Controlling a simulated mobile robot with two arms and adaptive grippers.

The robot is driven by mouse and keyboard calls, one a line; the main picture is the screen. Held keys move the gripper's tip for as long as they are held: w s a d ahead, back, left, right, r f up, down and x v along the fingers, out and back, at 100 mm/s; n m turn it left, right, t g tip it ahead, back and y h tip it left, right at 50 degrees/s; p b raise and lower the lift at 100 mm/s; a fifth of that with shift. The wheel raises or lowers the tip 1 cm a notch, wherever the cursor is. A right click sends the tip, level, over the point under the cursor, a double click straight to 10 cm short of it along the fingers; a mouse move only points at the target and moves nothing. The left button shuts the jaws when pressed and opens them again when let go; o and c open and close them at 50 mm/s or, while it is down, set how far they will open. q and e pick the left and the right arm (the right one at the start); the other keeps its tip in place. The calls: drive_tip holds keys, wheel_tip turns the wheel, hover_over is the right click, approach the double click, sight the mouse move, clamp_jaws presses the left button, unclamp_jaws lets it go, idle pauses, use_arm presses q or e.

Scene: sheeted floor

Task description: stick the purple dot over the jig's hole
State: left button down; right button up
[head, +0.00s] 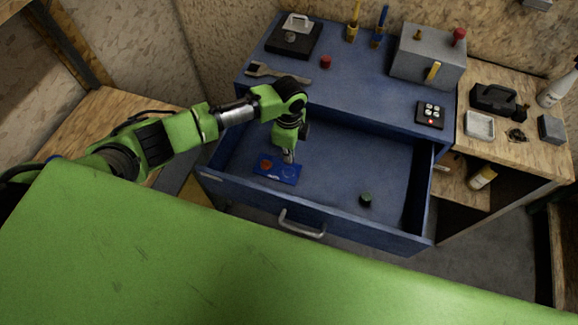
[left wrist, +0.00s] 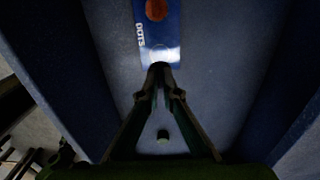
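A blue card (head: 277,173) lies in the open drawer. It also shows in the left wrist view (left wrist: 148,30), marked "DOTS", with an orange-red dot (left wrist: 156,9) and a bright pale patch at its near end. I see no purple dot clearly; the fingertips may hide it. My left gripper (head: 288,159) points down at the card's right part. In the left wrist view its fingertips (left wrist: 160,68) come together at the card's near end; whether anything thin is between them cannot be told.
The drawer (head: 330,214) also holds a small dark green cylinder (head: 366,200). The drawer's right floor is mostly free.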

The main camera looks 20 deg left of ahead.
use_arm(q)
drive_tip(key=shift+r, duration=0.25)
